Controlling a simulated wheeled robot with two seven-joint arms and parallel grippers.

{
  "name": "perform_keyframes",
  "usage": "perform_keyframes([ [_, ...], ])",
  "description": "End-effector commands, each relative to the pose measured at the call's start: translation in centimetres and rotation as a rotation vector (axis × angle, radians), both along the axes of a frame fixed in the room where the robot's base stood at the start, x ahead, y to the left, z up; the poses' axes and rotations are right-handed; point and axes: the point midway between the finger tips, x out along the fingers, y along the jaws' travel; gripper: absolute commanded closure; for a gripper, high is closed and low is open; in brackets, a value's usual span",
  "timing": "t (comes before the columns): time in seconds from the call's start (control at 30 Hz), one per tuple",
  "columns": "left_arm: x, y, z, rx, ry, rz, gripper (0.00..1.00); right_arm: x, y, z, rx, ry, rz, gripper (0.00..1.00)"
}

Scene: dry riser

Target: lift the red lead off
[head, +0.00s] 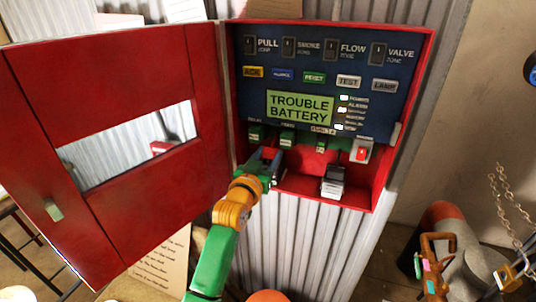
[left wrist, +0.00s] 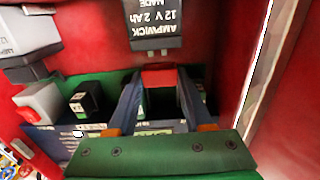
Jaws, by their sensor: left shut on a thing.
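My left gripper (head: 264,163) reaches into the lower left of the open red alarm panel box (head: 423,70). In the left wrist view its two fingers (left wrist: 160,84) are shut on a small red piece (left wrist: 160,74), which I take to be the red lead's end. The red piece sits right at a dark battery (left wrist: 154,30) labelled "AMPWICK 12 V 2 Ah", whose print appears upside down. The fingers and dark shadow hide how the lead meets its terminal. In the head view my gripper hides most of this spot. My right gripper is not in view.
The red door (head: 110,70) stands open on the left. A grey block (head: 333,181) stands on the box floor to the right, and a grey switch with a red front (head: 361,151) is above it. The display (head: 300,106) reads "TROUBLE BATTERY". Chains and tools are at the lower right.

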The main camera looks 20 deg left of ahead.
Motion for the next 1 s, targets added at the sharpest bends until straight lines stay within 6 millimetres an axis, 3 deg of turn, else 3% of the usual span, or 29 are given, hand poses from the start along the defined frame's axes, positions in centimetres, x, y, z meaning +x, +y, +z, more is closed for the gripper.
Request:
perform_keyframes([
  [0.2,0.0,0.0,0.5,0.000,-0.014,0.001,1.00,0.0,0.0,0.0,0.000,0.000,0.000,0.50],
  [0.23,0.0,0.0,0.5,-0.001,-0.015,0.001,0.47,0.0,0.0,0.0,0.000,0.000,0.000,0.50],
  [0.3,0.0,0.0,0.5,-0.002,-0.015,0.001,0.28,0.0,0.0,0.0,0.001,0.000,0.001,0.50],
  [0.67,-0.3,0.0,0.2,-0.001,-0.009,0.001,0.26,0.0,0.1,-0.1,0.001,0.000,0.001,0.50],
  [1.0,-5.2,0.2,0.2,0.000,-0.012,0.001,0.26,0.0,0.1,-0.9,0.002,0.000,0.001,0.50],
])
